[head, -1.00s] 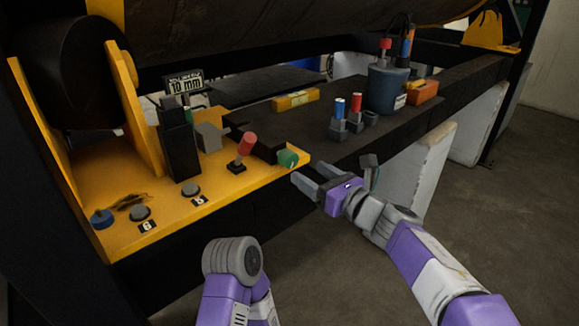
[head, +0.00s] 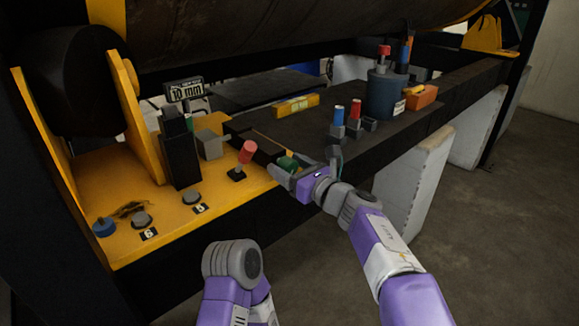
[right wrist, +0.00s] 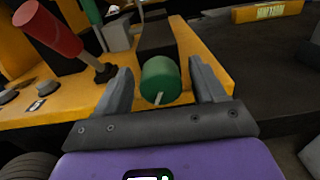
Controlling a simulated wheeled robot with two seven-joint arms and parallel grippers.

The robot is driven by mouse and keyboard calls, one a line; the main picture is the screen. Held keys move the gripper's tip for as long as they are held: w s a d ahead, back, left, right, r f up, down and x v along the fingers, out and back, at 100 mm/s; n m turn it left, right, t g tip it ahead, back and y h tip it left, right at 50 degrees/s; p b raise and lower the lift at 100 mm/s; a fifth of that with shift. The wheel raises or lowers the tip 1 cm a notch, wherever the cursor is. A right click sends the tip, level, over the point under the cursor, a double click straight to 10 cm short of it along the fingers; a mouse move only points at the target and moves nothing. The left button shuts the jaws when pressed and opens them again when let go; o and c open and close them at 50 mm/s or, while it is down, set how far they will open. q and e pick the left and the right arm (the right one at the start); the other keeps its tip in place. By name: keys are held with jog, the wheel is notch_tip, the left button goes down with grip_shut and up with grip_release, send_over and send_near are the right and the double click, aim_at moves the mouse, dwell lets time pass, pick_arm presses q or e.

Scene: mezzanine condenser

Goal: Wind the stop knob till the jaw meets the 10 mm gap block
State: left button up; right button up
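The green stop knob (head: 287,164) sits at the right end of a dark slide on the yellow plate's edge. It shows end-on with a pale mark in the right wrist view (right wrist: 160,80). My right gripper (head: 305,165) is open, its fingers on either side of the knob; in the right wrist view (right wrist: 161,75) gaps show between knob and fingers. A grey block (head: 210,144) stands beside a black upright (head: 181,158), under a "10 mm" sign (head: 185,91). I cannot tell which part is the jaw or the gap block. My left gripper is out of view.
A red-handled lever (head: 246,156) stands just left of the knob. Grey buttons (head: 191,197) and a blue knob (head: 104,227) are on the yellow plate (head: 110,190). Blue and red-topped switches (head: 338,121), a blue-grey canister (head: 385,95) and a yellow level (head: 296,105) are beyond.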

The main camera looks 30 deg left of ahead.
jog(key=c, duration=1)
jog(key=shift+m+p, duration=0.5)
jog(key=shift+m, duration=0.9)
jog(key=o, duration=1.1)
jog(key=shift+c, duration=0.2)
jog(key=b+v, duration=0.1)
jog(key=v, duration=0.6)
jog(key=shift+d, duration=0.3)
jog(key=shift+f, duration=0.1)
